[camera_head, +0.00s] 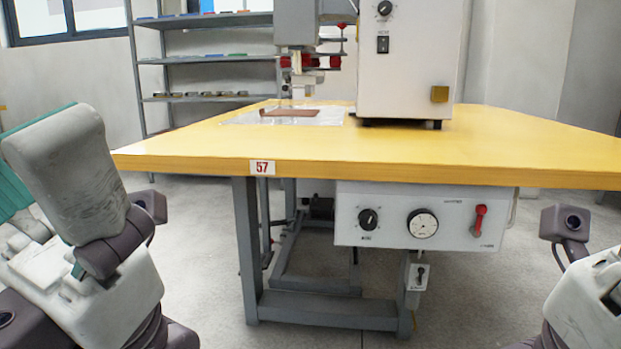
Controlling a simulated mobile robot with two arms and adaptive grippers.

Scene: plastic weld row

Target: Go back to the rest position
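Part of my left arm shows at the left edge, beside the near left corner of the yellow table. Part of my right arm shows at the lower right edge, in front of the table. Both arms are clear of the tabletop. The fingertips of both grippers are out of sight, so I cannot see what either one holds.
The yellow table (200,148), tagged 57, stands ahead. It bears a white welding machine (410,75) and a brown piece (290,112). A control box (420,222) hangs below. Grey shelves (205,58) stand behind. A teal thing (40,120) shows behind my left arm.

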